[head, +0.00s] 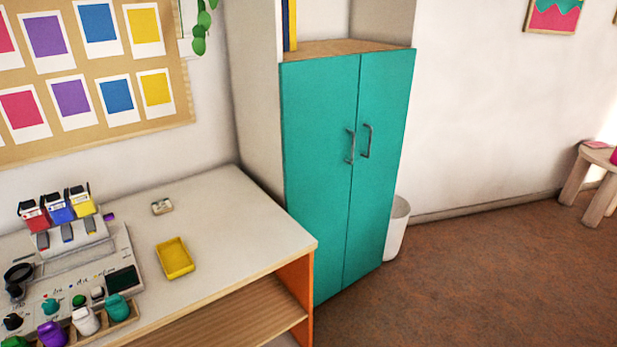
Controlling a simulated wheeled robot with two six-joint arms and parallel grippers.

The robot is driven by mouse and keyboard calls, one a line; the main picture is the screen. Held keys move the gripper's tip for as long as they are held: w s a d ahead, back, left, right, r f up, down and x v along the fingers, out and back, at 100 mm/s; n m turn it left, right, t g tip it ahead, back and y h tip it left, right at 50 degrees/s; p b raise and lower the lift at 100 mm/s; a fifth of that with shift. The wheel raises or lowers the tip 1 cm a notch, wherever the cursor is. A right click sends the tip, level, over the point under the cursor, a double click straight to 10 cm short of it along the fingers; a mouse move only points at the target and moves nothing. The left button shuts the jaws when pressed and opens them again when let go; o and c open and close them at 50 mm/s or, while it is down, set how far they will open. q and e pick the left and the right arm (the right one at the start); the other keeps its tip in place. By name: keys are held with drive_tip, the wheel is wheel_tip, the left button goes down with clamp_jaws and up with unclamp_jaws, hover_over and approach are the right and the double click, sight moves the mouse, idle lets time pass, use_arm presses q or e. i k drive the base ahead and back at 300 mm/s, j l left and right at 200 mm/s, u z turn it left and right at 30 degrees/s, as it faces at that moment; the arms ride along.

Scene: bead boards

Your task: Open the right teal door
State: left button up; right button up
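The right teal door (383,170) is on the tall cabinet in the middle of the head view. It looks closed, flush with the left teal door (318,165). Its grey bar handle (368,141) is near the seam between the doors. The left door's handle (351,146) is just to the left of it. Neither of my grippers is in view.
A table (225,215) stands left of the cabinet, with a yellow tray (175,258) and a machine (85,280) on it. A white bin (398,230) stands by the cabinet's right side. The brown floor (470,275) to the right is clear up to a small stool (592,185).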

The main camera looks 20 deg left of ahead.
sight(386, 78)
drive_tip(key=u, duration=0.15)
drive_tip(key=i+l, duration=0.75)
